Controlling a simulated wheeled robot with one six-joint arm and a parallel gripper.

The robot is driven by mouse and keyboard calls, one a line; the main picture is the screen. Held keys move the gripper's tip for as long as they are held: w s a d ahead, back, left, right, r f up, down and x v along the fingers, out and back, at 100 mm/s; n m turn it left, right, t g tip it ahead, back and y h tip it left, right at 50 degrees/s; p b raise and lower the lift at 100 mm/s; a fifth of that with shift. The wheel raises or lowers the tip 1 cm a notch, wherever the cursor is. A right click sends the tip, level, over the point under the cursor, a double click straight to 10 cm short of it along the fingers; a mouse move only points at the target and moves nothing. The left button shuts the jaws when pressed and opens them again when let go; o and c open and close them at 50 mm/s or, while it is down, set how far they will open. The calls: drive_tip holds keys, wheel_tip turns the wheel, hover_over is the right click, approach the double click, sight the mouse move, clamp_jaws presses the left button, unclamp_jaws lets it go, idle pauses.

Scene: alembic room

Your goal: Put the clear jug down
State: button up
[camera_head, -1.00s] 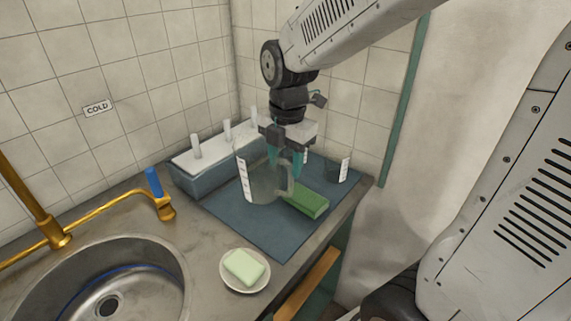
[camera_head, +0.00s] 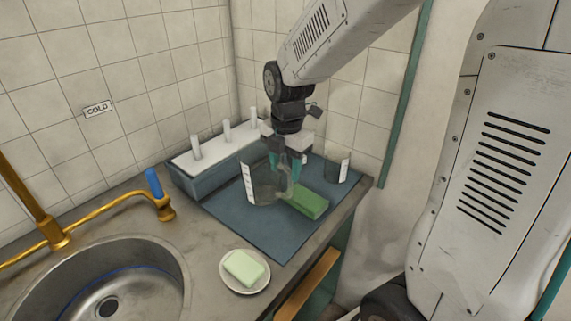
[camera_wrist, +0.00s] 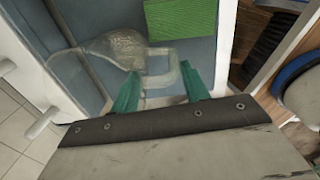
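The clear jug (camera_head: 262,186) is upright on the blue-grey mat (camera_head: 248,228), with a white scale on its left side and its handle to the right. My gripper (camera_head: 285,170) is above the handle with its teal fingers pointing down. In the wrist view the jug (camera_wrist: 112,52) is left of centre, and its handle lies in front of and between the fingertips of my gripper (camera_wrist: 160,75). The fingers are apart, with a gap wider than the handle bar. The contact between jug base and mat is hard to see exactly.
A green block (camera_head: 308,203) lies just right of the jug. A small clear beaker (camera_head: 337,171) stands behind it. A rack with white pegs (camera_head: 215,162) is at the back left. A soap dish (camera_head: 238,285) and sink (camera_head: 105,285) are in front. The front mat is bare.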

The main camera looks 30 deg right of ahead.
drive_tip(key=o, duration=0.4)
wheel_tip(320, 180, up, 12)
drive_tip(key=s+m, duration=0.7)
drive_tip(key=s+f+m, duration=0.1)
drive_tip(key=s+m, duration=0.6)
drive_tip(key=m, duration=0.1)
drive_tip(key=s+a+f+m, duration=0.1)
drive_tip(key=s+m, duration=0.6)
drive_tip(key=shift+s+a+f+m+t, duration=0.1)
drive_tip(key=shift+s+m+t, duration=0.2)
drive_tip(key=shift+m, duration=0.1)
